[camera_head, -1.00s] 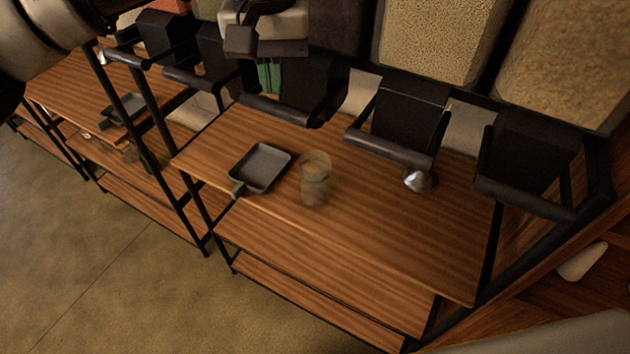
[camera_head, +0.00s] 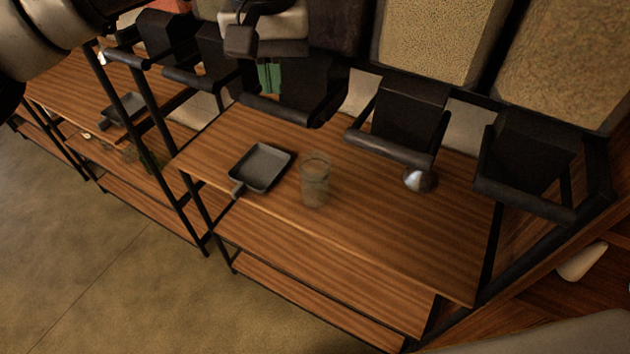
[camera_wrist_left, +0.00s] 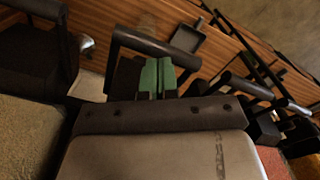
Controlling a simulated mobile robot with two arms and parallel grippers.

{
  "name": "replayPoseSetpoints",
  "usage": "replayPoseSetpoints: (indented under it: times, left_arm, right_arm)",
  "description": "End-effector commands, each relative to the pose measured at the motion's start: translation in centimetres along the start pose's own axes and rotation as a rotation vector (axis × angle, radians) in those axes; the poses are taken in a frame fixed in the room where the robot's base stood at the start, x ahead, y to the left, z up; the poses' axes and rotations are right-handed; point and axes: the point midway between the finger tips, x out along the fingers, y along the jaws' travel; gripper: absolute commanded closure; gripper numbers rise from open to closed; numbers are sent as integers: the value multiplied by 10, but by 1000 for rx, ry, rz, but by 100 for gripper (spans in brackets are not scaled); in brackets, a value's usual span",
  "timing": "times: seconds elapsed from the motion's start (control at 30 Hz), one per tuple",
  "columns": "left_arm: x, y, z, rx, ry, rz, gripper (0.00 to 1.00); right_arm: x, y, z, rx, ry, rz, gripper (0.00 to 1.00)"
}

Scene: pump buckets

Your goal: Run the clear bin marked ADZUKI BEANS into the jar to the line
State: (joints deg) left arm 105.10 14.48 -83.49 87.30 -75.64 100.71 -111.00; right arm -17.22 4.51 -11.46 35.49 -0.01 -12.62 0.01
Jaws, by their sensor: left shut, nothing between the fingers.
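A clear glass jar (camera_head: 315,182) stands upright on the wooden counter; its line and contents are too blurred to make out. My left gripper (camera_head: 269,78) points down by a black dispenser (camera_head: 308,88) above the counter, its green fingers together and empty. In the left wrist view the green fingertips (camera_wrist_left: 157,66) lie close to the dispenser's black bar handle (camera_wrist_left: 156,46); I cannot tell if they touch it. No bin label is readable, so I cannot tell which bin is ADZUKI BEANS. My right gripper is not in view.
A grey square pan (camera_head: 262,167) sits left of the jar. A metal scoop (camera_head: 419,179) lies to its right, below another dispenser (camera_head: 408,115). Tan-filled bins (camera_head: 440,40) stand above at right. A reddish bin (camera_wrist_left: 274,164) shows in the wrist view. The counter's front right is clear.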

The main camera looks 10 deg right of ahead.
Motion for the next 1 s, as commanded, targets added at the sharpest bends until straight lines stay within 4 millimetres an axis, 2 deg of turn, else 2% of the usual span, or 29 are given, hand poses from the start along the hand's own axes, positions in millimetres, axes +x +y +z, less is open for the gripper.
replayPoseSetpoints:
  times: [0.77, 1.0]
  left_arm:
    - [8, 0, 0, 0, 0, 0, 100]
    - [16, 0, 0, 0, 0, 0, 100]
  right_arm:
    - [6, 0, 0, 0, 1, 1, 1]
    - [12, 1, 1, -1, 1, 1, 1]
